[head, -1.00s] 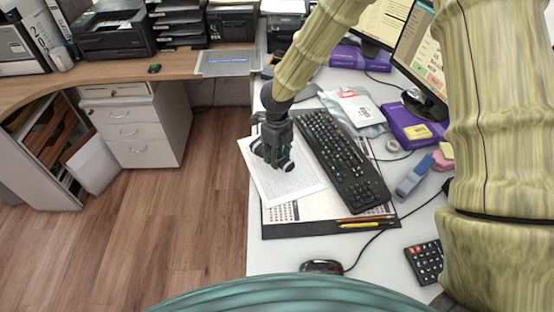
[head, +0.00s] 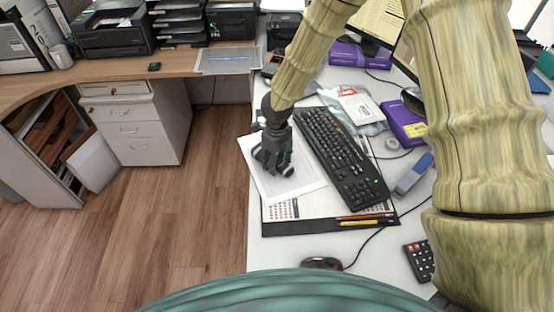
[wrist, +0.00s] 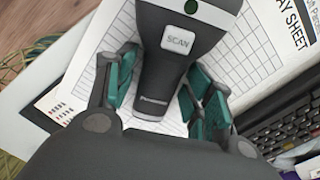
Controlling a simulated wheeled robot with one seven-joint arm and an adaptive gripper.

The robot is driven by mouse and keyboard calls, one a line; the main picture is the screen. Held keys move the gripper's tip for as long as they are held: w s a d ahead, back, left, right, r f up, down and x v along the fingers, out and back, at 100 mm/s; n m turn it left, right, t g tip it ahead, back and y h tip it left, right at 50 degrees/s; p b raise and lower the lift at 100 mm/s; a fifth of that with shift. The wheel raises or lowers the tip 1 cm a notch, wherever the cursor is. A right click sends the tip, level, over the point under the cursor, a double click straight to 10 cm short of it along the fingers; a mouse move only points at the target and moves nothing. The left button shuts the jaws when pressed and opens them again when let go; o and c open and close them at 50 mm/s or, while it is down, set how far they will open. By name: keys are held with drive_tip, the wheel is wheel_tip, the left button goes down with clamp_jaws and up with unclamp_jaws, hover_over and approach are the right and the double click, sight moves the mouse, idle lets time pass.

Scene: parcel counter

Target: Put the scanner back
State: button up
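The scanner (wrist: 155,85) is dark grey with a light SCAN button and a small green light. In the wrist view it lies over a printed sheet, its narrow handle between my green-padded fingers. My gripper (wrist: 161,72) is open around the handle, with a finger on each side and no clear grip on it. In the head view my gripper (head: 277,165) is low over the white sheet (head: 299,187), left of the keyboard. There the scanner is hidden or cannot be told from the dark fingers. I cannot make out a scanner holder with certainty.
The black keyboard (head: 342,155) is close on the right. Pens (head: 366,218), a mouse (head: 321,263) and a calculator (head: 419,260) lie nearer. A plastic bag (head: 355,108) and purple boxes (head: 405,122) are behind. A dark device with orange (head: 271,66) stands at the back.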

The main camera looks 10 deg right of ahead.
drive_tip(key=shift+r, duration=0.1)
wheel_tip(320, 180, up, 12)
drive_tip(key=shift+b, duration=0.3)
idle(0.5)
